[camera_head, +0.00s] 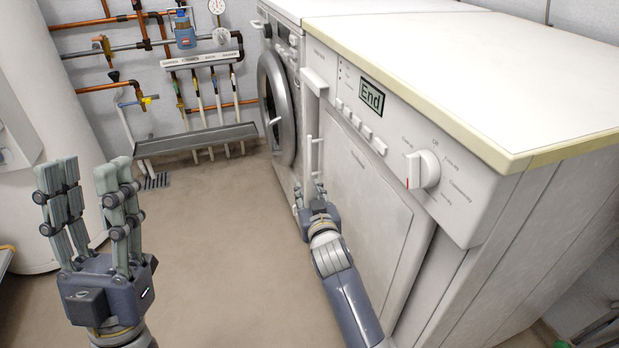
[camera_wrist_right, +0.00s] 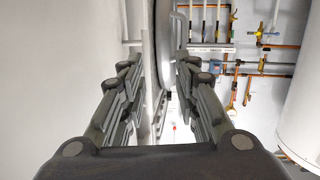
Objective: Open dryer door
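The dryer (camera_head: 470,190) is the near white machine on the right, with a display reading "End" and a round knob. Its flat white front door (camera_head: 365,185) appears shut. A thin white upright bar, apparently the handle (camera_head: 311,152), shows at the door's far edge. My right gripper (camera_head: 309,192) is low by that far edge, just below the bar; I cannot tell whether it touches. In the right wrist view its fingers (camera_wrist_right: 158,85) are spread with nothing visibly held. My left gripper (camera_head: 88,180) is open and empty, fingers up, over the floor at left.
A washer with a round door (camera_head: 275,105) stands beyond the dryer; its door also shows between the fingers in the right wrist view (camera_wrist_right: 160,45). Pipes, gauges and a grey trough (camera_head: 200,140) line the back wall. A white tank (camera_head: 50,110) stands left. The middle floor is clear.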

